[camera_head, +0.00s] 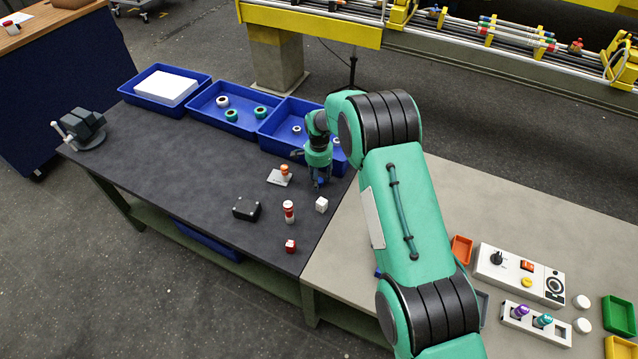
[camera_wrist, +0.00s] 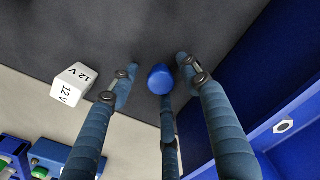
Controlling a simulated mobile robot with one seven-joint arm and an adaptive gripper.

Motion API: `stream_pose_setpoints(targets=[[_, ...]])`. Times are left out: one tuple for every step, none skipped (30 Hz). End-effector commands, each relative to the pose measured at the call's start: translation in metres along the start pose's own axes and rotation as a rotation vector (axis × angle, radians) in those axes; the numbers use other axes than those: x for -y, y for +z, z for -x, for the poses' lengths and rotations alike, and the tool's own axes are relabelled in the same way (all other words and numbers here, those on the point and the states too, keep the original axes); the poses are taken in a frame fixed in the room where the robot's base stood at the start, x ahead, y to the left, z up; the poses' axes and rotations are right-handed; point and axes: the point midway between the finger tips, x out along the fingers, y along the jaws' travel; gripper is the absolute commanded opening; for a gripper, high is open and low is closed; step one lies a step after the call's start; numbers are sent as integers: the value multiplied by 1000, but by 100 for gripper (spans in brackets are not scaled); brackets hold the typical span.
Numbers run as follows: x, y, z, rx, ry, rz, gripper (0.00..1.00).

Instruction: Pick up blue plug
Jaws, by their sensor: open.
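The blue plug (camera_wrist: 160,78) shows in the wrist view as a rounded blue top between the fingers, above the dark mat. In the head view a small blue patch of it (camera_head: 321,182) shows at my gripper's tips. My gripper (camera_head: 317,180) points down at the right part of the dark table, near the blue bins. In the wrist view its fingers (camera_wrist: 156,66) are spread around the plug with visible gaps on the left and right. One finger lies just below the plug in the picture; contact there is unclear. The plug's lower part is hidden.
A white cube marked 12 V (camera_wrist: 74,82) stands close by, also in the head view (camera_head: 321,204). A blue bin (camera_head: 283,127) is right behind the gripper. A red-white cylinder (camera_head: 289,211), black box (camera_head: 246,209), red cube (camera_head: 291,246) and white stand (camera_head: 280,177) are nearby.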

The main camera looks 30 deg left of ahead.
Motion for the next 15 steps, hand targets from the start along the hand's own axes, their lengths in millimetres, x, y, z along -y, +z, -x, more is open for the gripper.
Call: stream_pose_setpoints(targets=[[0,0,0,0,0,0,47],[0,0,0,0,0,0,47],[0,0,0,0,0,0,47],[0,0,0,0,0,0,47],[0,0,0,0,0,0,41],[0,0,0,0,0,0,33],[0,0,0,0,0,0,27],[0,0,0,0,0,0,21],[0,0,0,0,0,0,13],[0,0,0,0,0,0,12],[0,0,0,0,0,0,11],[0,0,0,0,0,0,11],[0,0,0,0,0,0,11],[0,0,0,0,0,0,11],[0,0,0,0,0,0,11]])
